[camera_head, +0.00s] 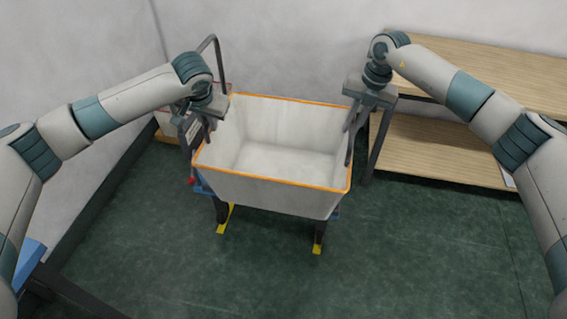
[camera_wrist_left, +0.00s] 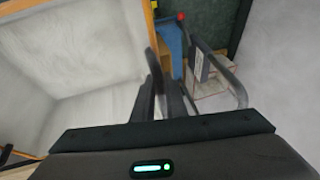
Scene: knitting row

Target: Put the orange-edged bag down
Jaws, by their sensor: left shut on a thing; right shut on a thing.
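The orange-edged bag (camera_head: 270,190) is a white, open-topped, empty tub with an orange rim, upright in the middle of the head view. My left gripper (camera_head: 207,138) is shut on its left rim. My right gripper (camera_head: 350,145) is shut on its right rim. In the left wrist view, the bag's pale inside (camera_wrist_left: 90,50) fills the left, beside the fingers of my left gripper (camera_wrist_left: 155,75). Under the bag is a stand with blue parts (camera_head: 203,188), dark legs and yellow feet (camera_head: 318,249). I cannot tell whether the bag touches the stand.
A grey hooped handle (camera_head: 216,60) and a pale box (camera_head: 168,122) are at the back left. A wooden shelf unit (camera_head: 440,150) stands at the right. A blue-topped item (camera_head: 30,262) is at the lower left. Green floor (camera_head: 270,285) is clear in front.

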